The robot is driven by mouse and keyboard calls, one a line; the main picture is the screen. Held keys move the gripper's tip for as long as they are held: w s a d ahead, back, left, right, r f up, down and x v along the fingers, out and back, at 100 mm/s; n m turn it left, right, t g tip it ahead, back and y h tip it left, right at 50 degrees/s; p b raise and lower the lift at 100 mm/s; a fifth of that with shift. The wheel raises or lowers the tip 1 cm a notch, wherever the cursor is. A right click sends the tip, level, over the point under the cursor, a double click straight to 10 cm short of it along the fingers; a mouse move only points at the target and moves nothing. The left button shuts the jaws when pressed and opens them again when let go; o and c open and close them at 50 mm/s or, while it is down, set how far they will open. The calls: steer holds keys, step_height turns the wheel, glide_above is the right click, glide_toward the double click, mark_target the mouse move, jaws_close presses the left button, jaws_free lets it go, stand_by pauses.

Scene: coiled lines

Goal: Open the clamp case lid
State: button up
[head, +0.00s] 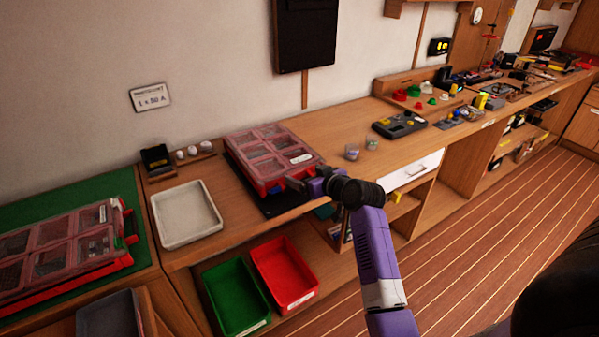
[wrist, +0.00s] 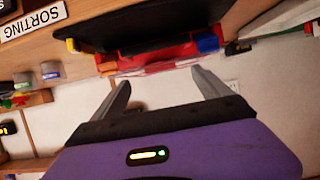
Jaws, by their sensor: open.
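A red case (head: 265,185) with a clear, compartmented lid (head: 262,150) lies on a black mat on the bench; the lid looks shut. In the wrist view the case's red front edge (wrist: 155,53) lies just beyond my fingertips, with a blue piece (wrist: 208,43) at the right and a yellow piece (wrist: 72,45) at the left. My gripper (wrist: 160,80) is open and empty, its fingers spread toward that edge; contact cannot be told. In the head view my gripper (head: 300,188) is at the case's front right corner and partly hides it.
A similar red case (head: 62,248) lies on a green mat at left. A white tray (head: 186,214) stands left of the near case. Green (head: 236,297) and red (head: 285,273) bins sit below. Two small jars (head: 352,152) stand right of the case.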

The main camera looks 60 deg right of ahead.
mark_target(295, 170)
steer(key=shift+x, duration=2.5)
steer(key=shift+c, duration=0.2)
jaws_close()
steer(key=shift+w, duration=0.1)
steer(key=shift+r, duration=0.2)
